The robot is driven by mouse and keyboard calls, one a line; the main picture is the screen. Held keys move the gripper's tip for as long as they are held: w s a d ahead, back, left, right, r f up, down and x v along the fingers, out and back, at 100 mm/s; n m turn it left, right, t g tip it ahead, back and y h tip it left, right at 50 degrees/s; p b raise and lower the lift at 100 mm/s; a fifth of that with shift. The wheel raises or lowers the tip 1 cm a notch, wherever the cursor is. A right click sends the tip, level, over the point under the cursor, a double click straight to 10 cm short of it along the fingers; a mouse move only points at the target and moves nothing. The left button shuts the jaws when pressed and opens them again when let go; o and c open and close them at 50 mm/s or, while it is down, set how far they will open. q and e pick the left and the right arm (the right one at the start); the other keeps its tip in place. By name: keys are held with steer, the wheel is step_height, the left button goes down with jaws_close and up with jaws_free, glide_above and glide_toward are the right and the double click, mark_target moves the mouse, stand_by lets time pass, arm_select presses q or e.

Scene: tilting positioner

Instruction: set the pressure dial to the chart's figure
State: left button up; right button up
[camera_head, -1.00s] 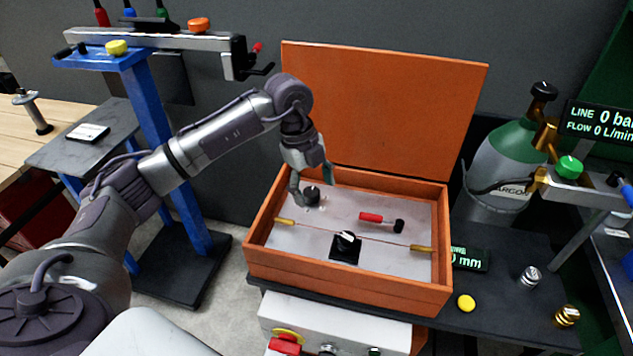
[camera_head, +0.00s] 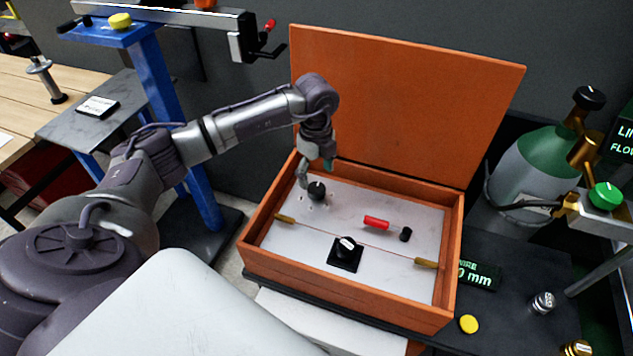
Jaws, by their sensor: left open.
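The open orange box (camera_head: 340,306) holds a pale panel with dials. A round black knob (camera_head: 317,191) stands at the panel's back left. A black dial with a white pointer (camera_head: 345,249) sits on a black square near the middle front. I cannot tell from markings which one is the pressure dial. My left gripper (camera_head: 316,175) is open and empty, pointing down just above and behind the round black knob, with one finger close to the knob's left. No chart with a readable figure shows. My right gripper is out of view.
A red-handled lever (camera_head: 376,223) and a small black knob (camera_head: 405,234) are on the panel's right. The raised orange lid (camera_head: 400,100) stands behind my arm.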

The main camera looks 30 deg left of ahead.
mark_target(316, 187)
arm_select(q)
step_height(316, 187, down, 4)
steer(key=shift+f+p, duration=0.3)
steer(key=shift+f, duration=0.15)
steer(key=shift+c, duration=1.1)
steer(key=c, duration=0.9)
steer(key=shift+c, duration=0.2)
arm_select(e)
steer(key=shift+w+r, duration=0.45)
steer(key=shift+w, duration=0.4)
